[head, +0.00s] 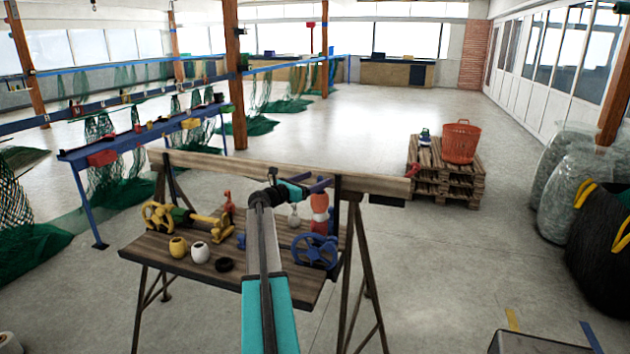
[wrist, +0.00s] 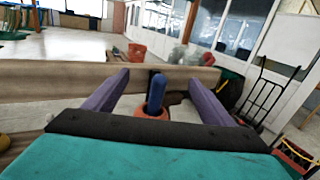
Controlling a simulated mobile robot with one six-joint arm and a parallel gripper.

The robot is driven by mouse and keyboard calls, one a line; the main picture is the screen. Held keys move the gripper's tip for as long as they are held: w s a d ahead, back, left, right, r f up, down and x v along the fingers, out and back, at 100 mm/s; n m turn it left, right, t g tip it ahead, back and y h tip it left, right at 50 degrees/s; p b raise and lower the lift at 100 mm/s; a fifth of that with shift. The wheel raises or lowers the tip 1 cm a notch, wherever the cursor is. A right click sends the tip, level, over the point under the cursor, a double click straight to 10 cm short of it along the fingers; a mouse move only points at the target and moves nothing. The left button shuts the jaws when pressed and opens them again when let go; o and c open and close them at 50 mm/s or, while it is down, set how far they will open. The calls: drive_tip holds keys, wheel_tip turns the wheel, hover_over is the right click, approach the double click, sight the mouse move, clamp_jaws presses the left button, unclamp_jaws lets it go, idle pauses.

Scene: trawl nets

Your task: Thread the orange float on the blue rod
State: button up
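The orange float (head: 320,201) stands at the right of the bench, above a white band and another orange-red piece. In the wrist view the orange float (wrist: 157,114) sits around the blue rod (wrist: 156,92), whose rounded tip sticks up above it. The rod's lower part is hidden. My gripper (head: 311,186) is just above the float. In the wrist view my gripper (wrist: 158,80) is open, with its purple fingers apart on either side of the rod and not touching it.
On the bench (head: 160,260) are a yellow float (head: 178,247), a white float (head: 200,251), a black ring (head: 224,265), a blue wheel (head: 317,251) and a yellow-green device (head: 182,218). A raised beam (head: 365,184) runs behind. A red basket (head: 461,142) stands on pallets farther back.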

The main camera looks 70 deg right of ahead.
idle(0.3)
drive_tip(key=shift+w+a, duration=0.25)
drive_tip(key=shift+a, duration=0.3)
drive_tip(key=b+v, duration=0.4)
drive_tip(key=v, duration=0.8)
drive_tip(key=shift+a, duration=0.25)
drive_tip(key=shift+w, duration=0.2)
